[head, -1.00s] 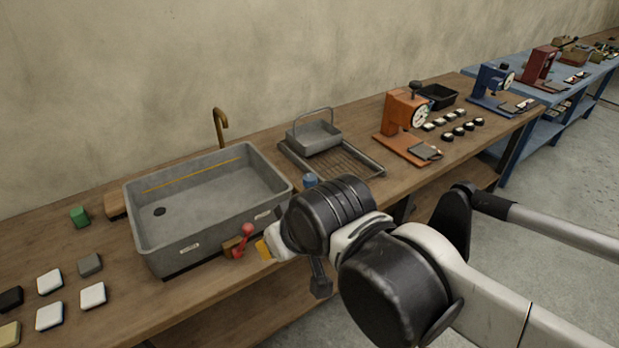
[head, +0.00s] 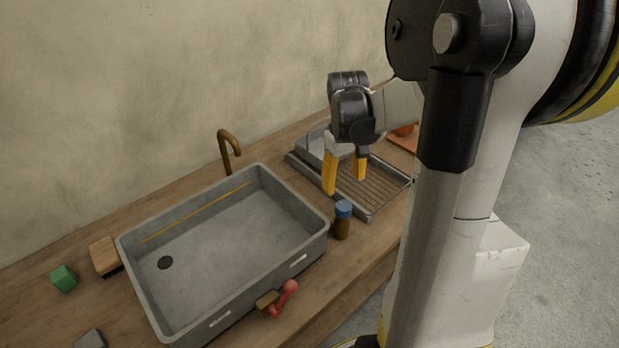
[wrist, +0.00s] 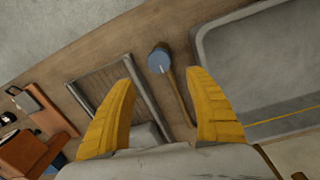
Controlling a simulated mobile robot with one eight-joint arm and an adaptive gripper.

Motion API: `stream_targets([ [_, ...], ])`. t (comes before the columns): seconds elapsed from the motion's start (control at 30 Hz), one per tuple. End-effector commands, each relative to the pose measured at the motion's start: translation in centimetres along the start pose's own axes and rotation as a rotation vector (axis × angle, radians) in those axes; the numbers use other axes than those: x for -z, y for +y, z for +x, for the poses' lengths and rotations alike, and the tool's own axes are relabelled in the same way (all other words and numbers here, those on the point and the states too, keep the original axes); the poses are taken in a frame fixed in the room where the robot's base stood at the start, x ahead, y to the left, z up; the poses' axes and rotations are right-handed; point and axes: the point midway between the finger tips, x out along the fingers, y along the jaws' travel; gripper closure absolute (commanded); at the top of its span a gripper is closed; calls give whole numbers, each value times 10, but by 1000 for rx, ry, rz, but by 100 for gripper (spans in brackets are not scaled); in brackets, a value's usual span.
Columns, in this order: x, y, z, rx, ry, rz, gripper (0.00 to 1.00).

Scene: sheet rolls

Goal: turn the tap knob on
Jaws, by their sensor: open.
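The red tap knob (head: 283,297), a small lever on a wooden block, sits at the front wall of the grey sink (head: 215,225). The brown bent tap spout (head: 228,150) stands behind the sink. My gripper (head: 344,184) is open and empty, fingers pointing down, above the draining rack and right of the sink. It is well apart from the knob, behind it and to its right. In the wrist view my two yellow fingers (wrist: 161,77) are spread, with the sink (wrist: 265,75) at the right. I cannot make out the knob there.
A blue-capped bottle (head: 342,222) stands at the sink's right corner, close to my gripper in the picture; it also shows in the wrist view (wrist: 160,60). The draining rack (head: 375,190) is beyond it. A wooden block (head: 104,257) and green block (head: 64,279) lie left.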

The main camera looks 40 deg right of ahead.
Motion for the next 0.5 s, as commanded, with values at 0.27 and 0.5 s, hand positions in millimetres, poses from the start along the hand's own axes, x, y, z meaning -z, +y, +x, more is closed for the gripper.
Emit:
stream_targets([
  [0.27, 1, -1, 51, 0, 1, 0, 36],
  [0.5, 1, -1, 92, -1, 2, 0, 36],
])
